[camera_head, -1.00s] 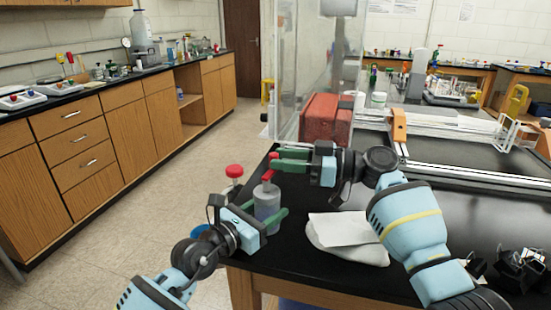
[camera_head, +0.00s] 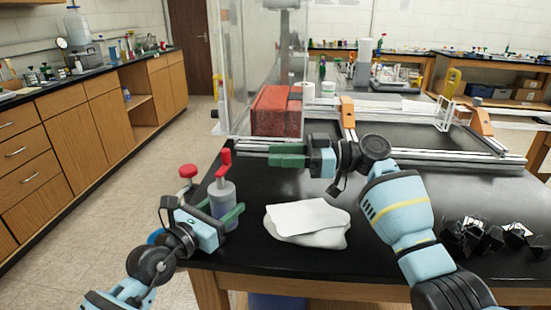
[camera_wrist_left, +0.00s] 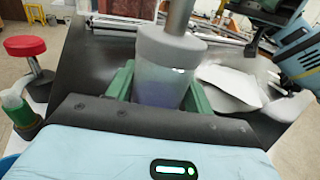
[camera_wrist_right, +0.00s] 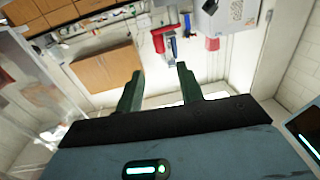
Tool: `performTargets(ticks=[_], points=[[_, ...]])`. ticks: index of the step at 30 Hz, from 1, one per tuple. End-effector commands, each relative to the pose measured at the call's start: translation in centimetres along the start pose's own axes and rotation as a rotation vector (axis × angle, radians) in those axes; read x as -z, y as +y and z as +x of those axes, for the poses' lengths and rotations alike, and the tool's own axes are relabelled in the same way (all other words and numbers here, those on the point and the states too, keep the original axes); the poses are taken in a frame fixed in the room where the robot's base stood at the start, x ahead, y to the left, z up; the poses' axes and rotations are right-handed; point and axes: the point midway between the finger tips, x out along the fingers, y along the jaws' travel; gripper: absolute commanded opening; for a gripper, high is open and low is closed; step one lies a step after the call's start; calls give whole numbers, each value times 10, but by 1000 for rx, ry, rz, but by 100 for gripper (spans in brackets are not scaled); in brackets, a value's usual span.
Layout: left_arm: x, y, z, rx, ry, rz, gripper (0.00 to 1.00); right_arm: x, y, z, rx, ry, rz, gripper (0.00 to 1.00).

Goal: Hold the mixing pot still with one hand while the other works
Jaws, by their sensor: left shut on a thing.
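The mixing pot (camera_head: 223,205), a grey cylinder with a red crank (camera_head: 225,160) on top, stands at the table's left front corner. My left gripper (camera_head: 229,215) is shut around its body. In the left wrist view the pot (camera_wrist_left: 168,62) is upright between the green fingers (camera_wrist_left: 158,88), and its top is cut off by the picture edge. My right gripper (camera_head: 262,154) is to the right of the crank, apart from it, its fingers toward the left. In the right wrist view its fingers (camera_wrist_right: 160,80) are spread with nothing between them.
A crumpled white cloth or bag (camera_head: 308,222) lies right of the pot. A red box (camera_head: 275,110) stands behind a clear panel. Black clips (camera_head: 485,238) lie at the right. A red-topped stool (camera_head: 188,171) stands off the table's left edge. The dark table is clear behind the cloth.

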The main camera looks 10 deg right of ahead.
Motion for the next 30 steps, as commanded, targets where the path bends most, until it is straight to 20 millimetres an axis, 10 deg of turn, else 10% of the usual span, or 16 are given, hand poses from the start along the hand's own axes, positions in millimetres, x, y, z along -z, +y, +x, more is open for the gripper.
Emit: performTargets(ticks=[30], points=[[0,0,0,0,0,0,26,-8,-47,24,-431,-44,9,37]])
